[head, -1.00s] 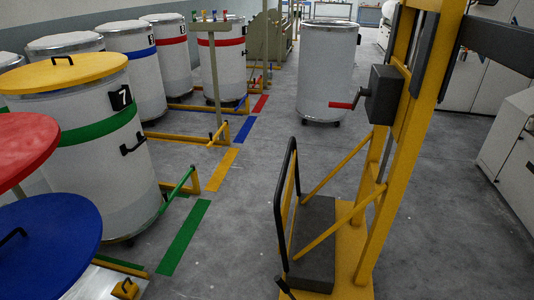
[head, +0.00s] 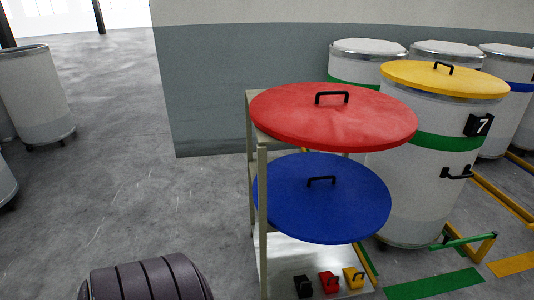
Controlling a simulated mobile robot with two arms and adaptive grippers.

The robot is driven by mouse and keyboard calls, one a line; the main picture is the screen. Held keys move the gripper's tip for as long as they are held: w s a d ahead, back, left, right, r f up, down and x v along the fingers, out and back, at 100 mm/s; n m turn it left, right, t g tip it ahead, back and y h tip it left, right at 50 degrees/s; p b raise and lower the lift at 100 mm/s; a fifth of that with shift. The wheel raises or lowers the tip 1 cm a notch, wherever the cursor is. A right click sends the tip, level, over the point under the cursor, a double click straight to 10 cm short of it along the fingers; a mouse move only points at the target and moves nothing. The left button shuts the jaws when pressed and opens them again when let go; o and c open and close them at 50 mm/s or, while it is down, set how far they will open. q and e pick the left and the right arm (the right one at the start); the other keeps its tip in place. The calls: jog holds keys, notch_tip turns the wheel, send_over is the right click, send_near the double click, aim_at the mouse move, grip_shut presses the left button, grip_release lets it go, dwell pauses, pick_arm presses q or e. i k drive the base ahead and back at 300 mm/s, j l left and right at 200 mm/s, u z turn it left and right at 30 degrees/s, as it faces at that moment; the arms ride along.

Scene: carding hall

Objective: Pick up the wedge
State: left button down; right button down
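Several small blocks with handles, which look like wedges, sit in a row on the pale bottom shelf of a rack (head: 262,220). One is black (head: 303,287), one is red (head: 329,283) and one is yellow (head: 354,278). They are at the bottom edge of the head view, and the black one is partly cut off. The frame does not show which of them is the task's wedge. Neither of my grippers is in view.
Above them, the rack holds a red lid (head: 335,117) and a blue lid (head: 322,205). A white can with a yellow lid (head: 440,78) stands right of the rack. Open grey floor (head: 130,180) lies left. A dark ribbed rounded shape (head: 147,281) is close at bottom left; I cannot tell what it is.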

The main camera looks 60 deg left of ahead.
aim_at(329, 276)
jog(key=u, duration=1.15)
